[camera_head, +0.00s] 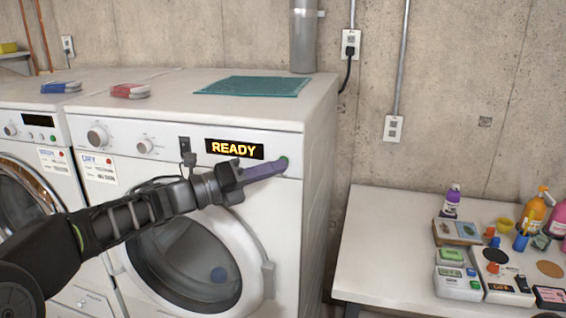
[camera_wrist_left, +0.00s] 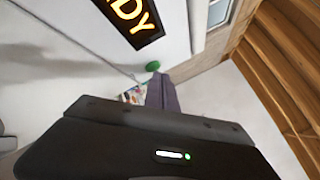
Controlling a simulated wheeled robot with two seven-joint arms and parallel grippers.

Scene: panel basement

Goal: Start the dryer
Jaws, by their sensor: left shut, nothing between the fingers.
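The dryer (camera_head: 265,195) is a white front-loader with a round door, and its display (camera_head: 235,149) reads READY in orange. A green button (camera_head: 283,163) sits right of the display; the button also shows in the left wrist view (camera_wrist_left: 152,66). My left gripper (camera_head: 279,166) is shut and empty, with its purple fingertips at the button. I cannot tell if they touch or press it. The dryer door (camera_head: 190,260) looks closed, with a bluish item behind its glass. My right gripper is not in view.
A washer (camera_head: 30,150) stands left of the dryer. A teal mat (camera_head: 252,86) and a red-and-white item (camera_head: 130,91) lie on the dryer top. A white table (camera_head: 385,225) at the right holds bottles and small boxes. A gap separates table and dryer.

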